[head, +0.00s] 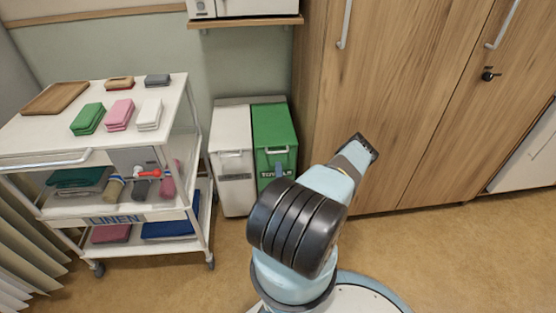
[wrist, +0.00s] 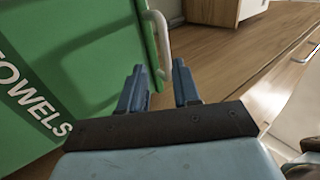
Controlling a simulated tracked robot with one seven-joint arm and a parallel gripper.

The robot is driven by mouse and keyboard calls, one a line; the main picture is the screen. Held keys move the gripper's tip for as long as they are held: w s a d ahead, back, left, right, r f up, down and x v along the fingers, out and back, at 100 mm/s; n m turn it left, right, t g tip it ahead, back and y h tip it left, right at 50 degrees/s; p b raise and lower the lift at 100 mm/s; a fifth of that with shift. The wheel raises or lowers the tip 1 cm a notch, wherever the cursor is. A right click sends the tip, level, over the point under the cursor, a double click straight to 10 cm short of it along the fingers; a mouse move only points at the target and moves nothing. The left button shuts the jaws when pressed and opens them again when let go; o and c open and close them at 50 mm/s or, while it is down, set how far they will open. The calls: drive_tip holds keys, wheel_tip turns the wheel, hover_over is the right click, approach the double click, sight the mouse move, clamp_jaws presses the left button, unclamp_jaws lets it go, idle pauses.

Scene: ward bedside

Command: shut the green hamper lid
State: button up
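The green hamper (head: 273,123) stands beside a white one against the wall, its top face level with the white one's. A pale bar handle (head: 277,150) runs along the front edge of its lid. I cannot tell whether the lid is fully down. In the wrist view the green panel (wrist: 85,50) with "TOWELS" lettering fills the left, and the handle (wrist: 162,38) curves at its right edge. My gripper (wrist: 158,66) is open, with its blue fingers apart and the handle just beyond the tips. In the head view a blue finger shows just below the handle; my arm hides the rest.
The white hamper (head: 232,130) adjoins on the left. A linen trolley (head: 68,215) with folded cloths stands further left. A tall wooden cabinet (head: 385,100) rises close on the right. A wall shelf (head: 245,21) is above. Floor is clear in front of the cabinet.

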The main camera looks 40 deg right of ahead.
drive_tip(key=v, duration=0.6)
drive_tip(key=shift+s+a+f, duration=0.2)
drive_tip(key=shift+s, duration=0.05)
